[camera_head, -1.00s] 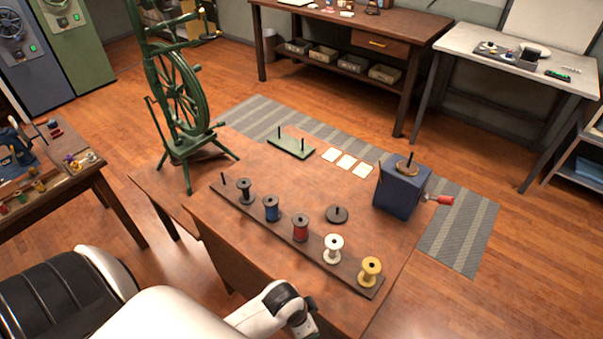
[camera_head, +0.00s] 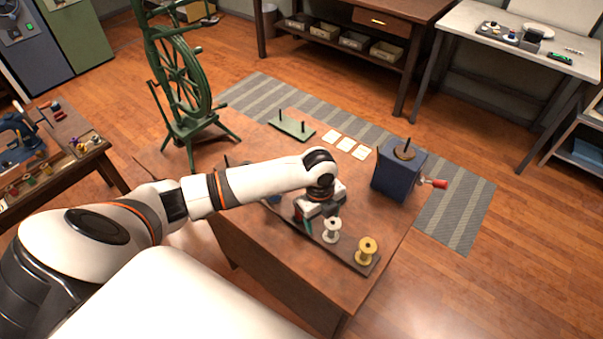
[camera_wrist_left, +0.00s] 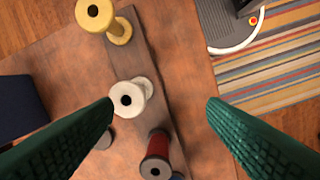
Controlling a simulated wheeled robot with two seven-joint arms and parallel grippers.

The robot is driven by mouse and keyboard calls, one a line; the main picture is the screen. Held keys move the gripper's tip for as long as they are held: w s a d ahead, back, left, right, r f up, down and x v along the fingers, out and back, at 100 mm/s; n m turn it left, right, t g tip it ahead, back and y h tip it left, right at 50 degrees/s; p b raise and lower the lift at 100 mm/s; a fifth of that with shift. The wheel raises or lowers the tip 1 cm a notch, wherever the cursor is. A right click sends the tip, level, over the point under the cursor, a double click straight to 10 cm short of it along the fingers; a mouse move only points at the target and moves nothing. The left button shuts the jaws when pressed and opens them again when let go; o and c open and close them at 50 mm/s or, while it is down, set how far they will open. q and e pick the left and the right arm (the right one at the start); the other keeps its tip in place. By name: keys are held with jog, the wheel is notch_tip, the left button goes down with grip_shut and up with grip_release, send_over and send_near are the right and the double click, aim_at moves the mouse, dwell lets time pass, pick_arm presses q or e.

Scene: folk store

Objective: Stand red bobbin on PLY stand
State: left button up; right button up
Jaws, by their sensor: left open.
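The red bobbin (camera_wrist_left: 157,158) stands on the dark rack, low in the left wrist view between the two green fingers. In the head view my arm and hand mostly hide it. My left gripper (camera_head: 308,223) is open above the rack, beside the white bobbin; its spread fingers also show in the left wrist view (camera_wrist_left: 161,104), with nothing between them in their grip. A green board with two upright pegs (camera_head: 290,125), probably the PLY stand, lies empty at the table's far side. I can read no label on it. My right gripper is not in view.
The rack (camera_head: 347,257) also bears a white bobbin (camera_head: 331,231) and a yellow bobbin (camera_head: 367,251). A blue box with a red crank handle (camera_head: 396,180) stands right. White cards (camera_head: 345,144) lie near the board. A green spinning wheel (camera_head: 185,90) stands left.

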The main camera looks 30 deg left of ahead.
pick_arm(q)
jog(key=w+a+r+m+y, duration=0.1)
jog(key=w+a+r, duration=0.15)
jog(key=a, duration=0.25)
jog(key=w+a+r+m, duration=0.1)
jog(key=w+a+r, duration=0.15)
jog(key=a, duration=0.25)
jog(key=f+b, duration=0.4)
jog(key=f, duration=0.1)
jog(key=f+b, duration=0.2)
jog(key=b, duration=0.1)
jog(key=shift+w+a+f, duration=0.15)
jog(key=shift+w+f, duration=0.05)
jog(key=shift+w, duration=0.1)
jog(key=shift+f+b, duration=1)
jog(key=shift+f, duration=1.2)
jog(key=c, duration=0.6)
jog(key=shift+r, duration=0.1)
jog(key=shift+c, duration=0.2)
